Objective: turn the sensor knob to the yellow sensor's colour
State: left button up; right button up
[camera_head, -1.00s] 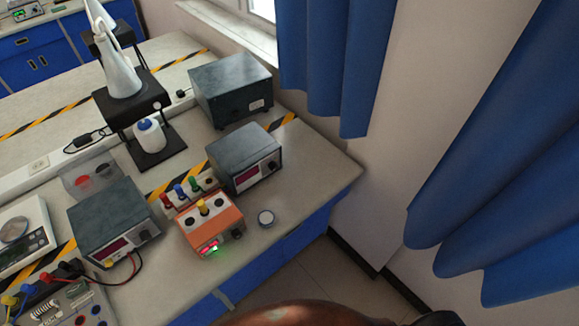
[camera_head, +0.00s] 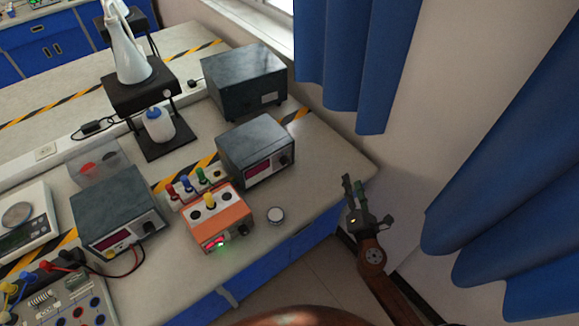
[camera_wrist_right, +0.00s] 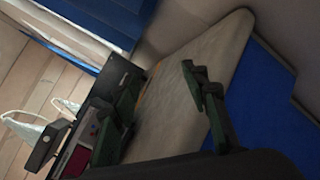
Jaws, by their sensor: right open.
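The orange sensor box (camera_head: 222,222) stands near the bench's front edge in the head view. The yellow sensor (camera_head: 210,199) is plugged upright in its top, with dark holes beside it. A dark knob (camera_head: 243,229) is on its front face at the right, and a green light and small red display show to the left. Red, blue and green sensors stand in a rack (camera_head: 196,187) behind the box. My right gripper (camera_head: 354,183) is open and empty, right of the bench's edge and apart from the box. Its open fingers also show in the right wrist view (camera_wrist_right: 160,85). My left gripper is out of view.
A blue curtain (camera_head: 500,190) hangs at the right. The bench's right front corner (camera_head: 335,165) is clear.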

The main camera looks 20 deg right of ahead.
jog(key=w+a+r+n+t+y, duration=0.25)
jog(key=a+r+n+y, duration=0.45)
jog(key=a+n, duration=0.4)
jog(key=w+a+n+g+y, duration=0.1)
jog(key=a+n+g+y, duration=0.2)
jog(key=n, duration=1.2)
send_near(287, 164)
jog(key=shift+w+a+r, duration=0.1)
jog(key=shift+w+r, duration=0.15)
jog(key=shift+w, duration=0.4)
jog(key=shift+w+a+f+b, duration=0.1)
jog(key=shift+w+b, duration=0.2)
jog(key=shift+w, duration=0.05)
jog(key=x, duration=0.7)
jog(key=shift+a+f+b, duration=0.1)
jog(key=shift+f+b, duration=0.05)
jog(key=shift+b, duration=0.2)
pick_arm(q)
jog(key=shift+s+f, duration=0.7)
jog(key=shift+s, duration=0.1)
pick_arm(e)
jog(key=shift+s, duration=0.1)
grip_shut()
